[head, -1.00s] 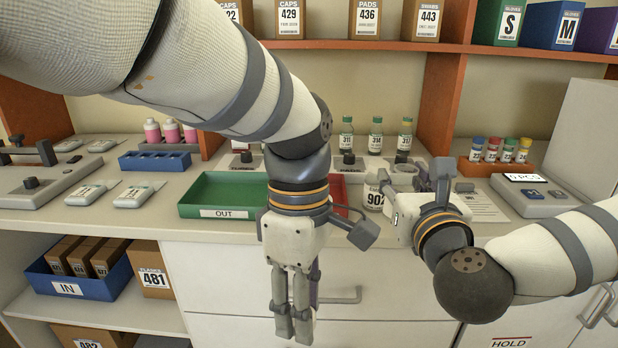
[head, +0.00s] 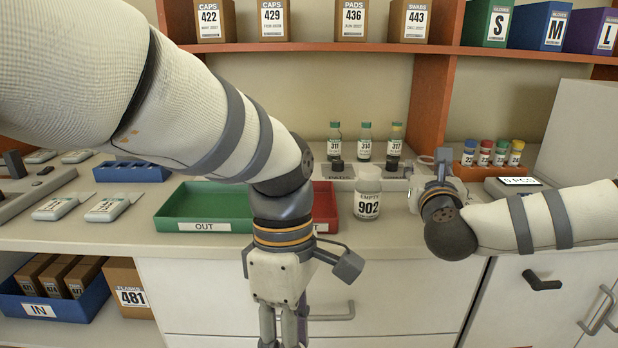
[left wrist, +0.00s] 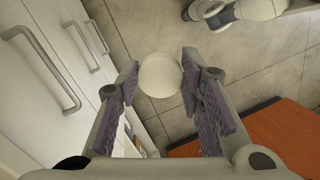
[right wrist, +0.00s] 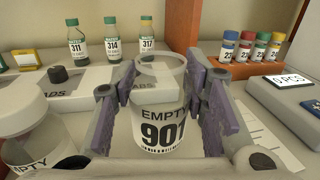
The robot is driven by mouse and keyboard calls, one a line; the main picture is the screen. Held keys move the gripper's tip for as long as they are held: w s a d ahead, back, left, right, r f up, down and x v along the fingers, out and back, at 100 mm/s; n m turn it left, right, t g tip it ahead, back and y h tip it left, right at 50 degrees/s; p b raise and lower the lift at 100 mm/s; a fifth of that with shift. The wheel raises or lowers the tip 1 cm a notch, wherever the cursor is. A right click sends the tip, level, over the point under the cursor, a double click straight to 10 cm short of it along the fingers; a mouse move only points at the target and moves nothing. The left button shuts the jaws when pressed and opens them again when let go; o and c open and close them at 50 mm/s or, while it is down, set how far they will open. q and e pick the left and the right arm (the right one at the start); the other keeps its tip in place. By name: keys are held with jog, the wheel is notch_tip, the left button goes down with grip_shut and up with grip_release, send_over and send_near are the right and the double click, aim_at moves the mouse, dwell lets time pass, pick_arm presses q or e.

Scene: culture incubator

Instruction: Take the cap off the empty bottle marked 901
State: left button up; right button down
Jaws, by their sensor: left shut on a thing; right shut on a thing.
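The bottle marked 901 (right wrist: 160,132) stands upright in the right wrist view, with EMPTY on its label and its clear round mouth bare. My right gripper (right wrist: 158,112) is shut around its sides. In the head view my right gripper (head: 432,190) is over the counter and hides that bottle. My left gripper (head: 283,335) hangs low before the white drawers. In the left wrist view, a round white cap (left wrist: 160,75) is between the fingertips of my left gripper (left wrist: 160,85), which is shut on it, above the floor.
A capped bottle marked 902 (head: 367,200) stands just left of the right gripper. A green OUT tray (head: 205,227) and a red tray (head: 325,200) lie left of it. Small green-capped bottles (head: 364,140) stand behind. A drawer handle (head: 330,312) is near the left gripper.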

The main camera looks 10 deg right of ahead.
jog(key=shift+f, duration=1.55)
jog(key=shift+f, duration=0.1)
jog(key=shift+f, duration=0.15)
jog(key=c, duration=1)
grip_release()
jog(key=shift+o, duration=0.2)
